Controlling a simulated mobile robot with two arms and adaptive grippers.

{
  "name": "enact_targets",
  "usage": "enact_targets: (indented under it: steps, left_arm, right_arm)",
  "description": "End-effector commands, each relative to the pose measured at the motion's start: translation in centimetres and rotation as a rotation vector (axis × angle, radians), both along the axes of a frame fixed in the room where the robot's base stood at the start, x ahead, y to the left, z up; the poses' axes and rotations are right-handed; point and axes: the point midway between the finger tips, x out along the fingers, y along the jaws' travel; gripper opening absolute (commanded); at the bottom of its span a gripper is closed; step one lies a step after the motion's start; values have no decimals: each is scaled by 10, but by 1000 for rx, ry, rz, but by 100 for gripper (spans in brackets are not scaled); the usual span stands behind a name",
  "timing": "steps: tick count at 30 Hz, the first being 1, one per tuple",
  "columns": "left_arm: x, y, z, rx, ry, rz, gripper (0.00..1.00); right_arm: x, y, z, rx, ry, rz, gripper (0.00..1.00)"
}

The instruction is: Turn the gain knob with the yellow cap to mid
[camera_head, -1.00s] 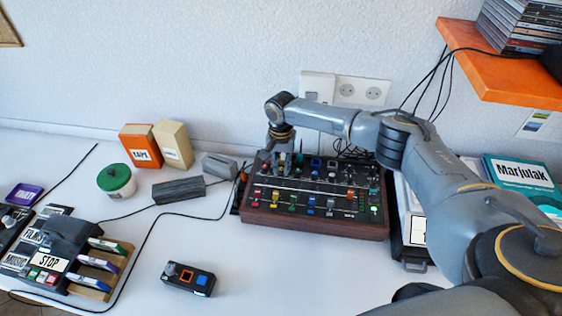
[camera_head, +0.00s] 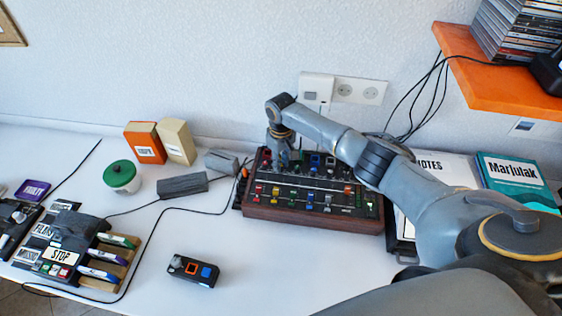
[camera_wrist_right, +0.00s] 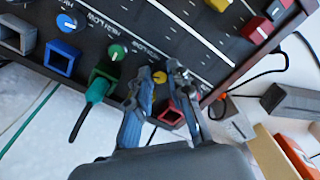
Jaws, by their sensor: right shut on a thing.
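The gain knob with the yellow cap (camera_wrist_right: 159,77) shows in the right wrist view, on the dark panel of the mixer (camera_head: 310,216). My right gripper (camera_wrist_right: 162,76) has its fingertips on either side of this knob and is shut on it. In the head view the right gripper (camera_head: 281,160) is low over the back left of the mixer, and it hides the knob there. The direction of the knob's pointer is too small to tell. My left gripper is not in view.
Beside the yellow knob are a green knob (camera_wrist_right: 116,52), a blue knob (camera_wrist_right: 67,22), a red-rimmed socket (camera_wrist_right: 171,117) and a green plug (camera_wrist_right: 97,91) with a cable. Grey blocks (camera_head: 182,186) lie left of the mixer. A small box with buttons (camera_head: 193,271) stands in front.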

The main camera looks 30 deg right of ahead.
Motion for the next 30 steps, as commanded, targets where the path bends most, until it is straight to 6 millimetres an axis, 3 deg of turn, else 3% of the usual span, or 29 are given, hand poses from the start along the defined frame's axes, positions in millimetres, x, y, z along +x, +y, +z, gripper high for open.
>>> enact_targets:
  steps: [30]
  left_arm:
    - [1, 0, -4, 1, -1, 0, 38]
  right_arm:
    - [1, 0, 0, 2, -2, 907, 0]
